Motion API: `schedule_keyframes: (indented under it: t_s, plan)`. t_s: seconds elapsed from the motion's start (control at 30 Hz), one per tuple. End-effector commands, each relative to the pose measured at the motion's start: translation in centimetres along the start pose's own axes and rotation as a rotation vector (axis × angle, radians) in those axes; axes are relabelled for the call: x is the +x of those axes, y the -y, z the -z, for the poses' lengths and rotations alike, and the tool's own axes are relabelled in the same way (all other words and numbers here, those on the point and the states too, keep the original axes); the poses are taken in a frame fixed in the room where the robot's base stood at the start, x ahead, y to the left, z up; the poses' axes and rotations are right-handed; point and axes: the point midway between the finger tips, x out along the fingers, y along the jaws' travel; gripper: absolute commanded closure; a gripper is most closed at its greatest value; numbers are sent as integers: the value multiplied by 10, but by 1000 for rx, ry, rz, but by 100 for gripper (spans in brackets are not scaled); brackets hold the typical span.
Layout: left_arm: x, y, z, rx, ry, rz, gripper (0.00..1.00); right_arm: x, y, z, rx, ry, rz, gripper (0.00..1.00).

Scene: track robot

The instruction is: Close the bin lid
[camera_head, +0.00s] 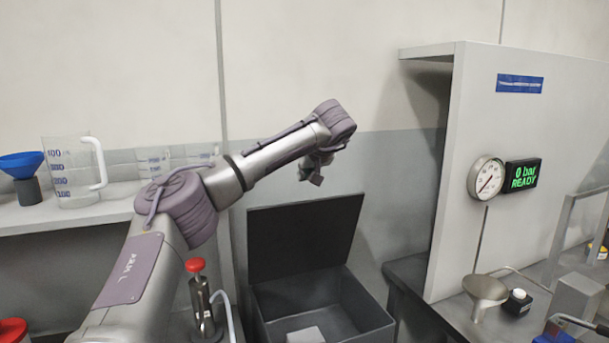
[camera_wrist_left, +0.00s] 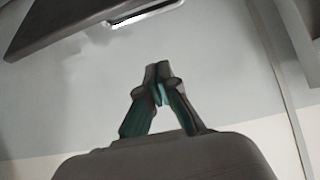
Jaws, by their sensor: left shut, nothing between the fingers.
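The dark grey bin (camera_head: 340,311) stands on the floor in the lower middle of the head view. Its lid (camera_head: 303,238) is open and stands upright along the bin's back edge. A light block-like thing (camera_head: 306,335) lies inside the bin. My left arm reaches over from the left, and my left gripper (camera_head: 315,178) hangs above the lid's top edge, apart from it. In the left wrist view the gripper (camera_wrist_left: 158,68) is shut and empty, its fingertips together. A dark panel edge, which looks like the lid (camera_wrist_left: 75,27), shows at the top left there. My right gripper is not in view.
A shelf at the left holds a measuring jug (camera_head: 72,172) and a blue funnel (camera_head: 22,163).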

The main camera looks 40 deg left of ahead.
Motion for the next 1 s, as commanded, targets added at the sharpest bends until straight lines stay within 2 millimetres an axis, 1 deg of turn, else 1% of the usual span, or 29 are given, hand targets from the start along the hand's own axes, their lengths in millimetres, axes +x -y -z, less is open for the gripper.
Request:
schedule_keyframes:
  t_s: [0.03, 0.13, 0.2, 0.3, 0.33, 0.47, 0.63, 0.8, 1.0]
  plan:
    - [12, 2, 0, 0, 3, 6, 100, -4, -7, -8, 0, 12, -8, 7]
    - [32, 1, 0, -1, 3, 5, 100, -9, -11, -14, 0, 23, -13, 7]
    - [45, 1, 0, 0, 2, 4, 100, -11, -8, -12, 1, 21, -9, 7]
    - [63, 1, 0, 0, 2, 4, 100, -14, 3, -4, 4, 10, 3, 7]
    - [65, 0, -2, 2, 1, 2, 100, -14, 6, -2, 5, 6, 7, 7]
    - [58, 0, -17, 3, 0, -2, 100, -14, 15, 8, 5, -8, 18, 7]
    - [53, 0, -31, 1, 0, -1, 100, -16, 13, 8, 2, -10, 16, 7]
    - [50, 0, -38, -1, 0, -1, 100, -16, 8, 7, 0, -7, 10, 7]
    - [50, 0, -38, -1, 0, -1, 100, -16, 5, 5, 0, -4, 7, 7]
